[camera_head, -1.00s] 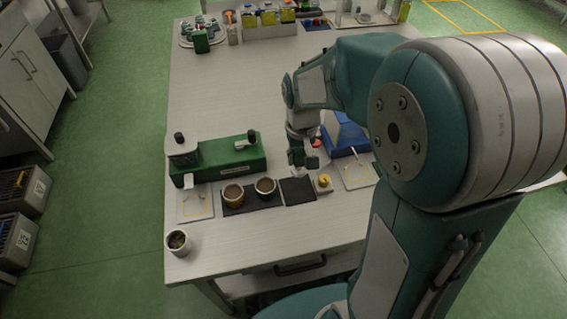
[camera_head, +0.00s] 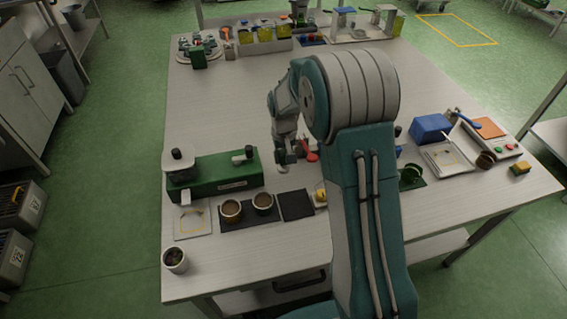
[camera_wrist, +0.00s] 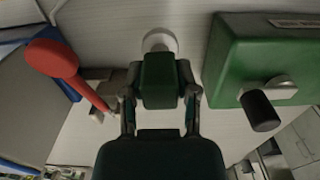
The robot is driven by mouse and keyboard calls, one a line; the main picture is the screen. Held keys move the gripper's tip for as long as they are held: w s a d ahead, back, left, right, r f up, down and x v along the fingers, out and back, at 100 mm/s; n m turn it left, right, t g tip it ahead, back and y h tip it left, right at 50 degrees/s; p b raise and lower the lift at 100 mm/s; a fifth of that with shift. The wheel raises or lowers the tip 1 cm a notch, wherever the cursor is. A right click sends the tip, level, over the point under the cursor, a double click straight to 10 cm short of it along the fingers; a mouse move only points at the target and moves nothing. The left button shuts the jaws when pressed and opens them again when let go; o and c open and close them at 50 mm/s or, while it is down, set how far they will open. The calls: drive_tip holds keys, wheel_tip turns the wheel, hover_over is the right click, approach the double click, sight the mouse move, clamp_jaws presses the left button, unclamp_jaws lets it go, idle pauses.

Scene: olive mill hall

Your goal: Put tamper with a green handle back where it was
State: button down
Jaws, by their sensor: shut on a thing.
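My gripper (camera_wrist: 160,95) is shut on the green handle (camera_wrist: 158,78) of the tamper, whose pale round metal base (camera_wrist: 159,41) points away from the wrist. In the head view my gripper (camera_head: 285,153) hangs over the table, right of the green machine (camera_head: 216,176). The tamper's base (camera_head: 282,169) shows there as a small pale spot below the gripper. I cannot tell whether it touches the table. An empty dark square mat (camera_head: 296,205) lies nearer the front edge, right of two brown-filled cups (camera_head: 231,211) on a dark mat.
A red-headed tool (camera_head: 311,155) is close right of my gripper; it also shows in the wrist view (camera_wrist: 52,58). A small yellow-topped item (camera_head: 320,195) is partly hidden by my arm. A blue box (camera_head: 430,128) and trays stand at right. The table's middle left is clear.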

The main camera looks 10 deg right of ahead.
sight(283, 164)
drive_tip(key=shift+w+f, duration=0.25)
drive_tip(key=shift+f, duration=1.6)
drive_tip(key=shift+c, duration=1.8)
unclamp_jaws()
drive_tip(key=shift+f, duration=0.1)
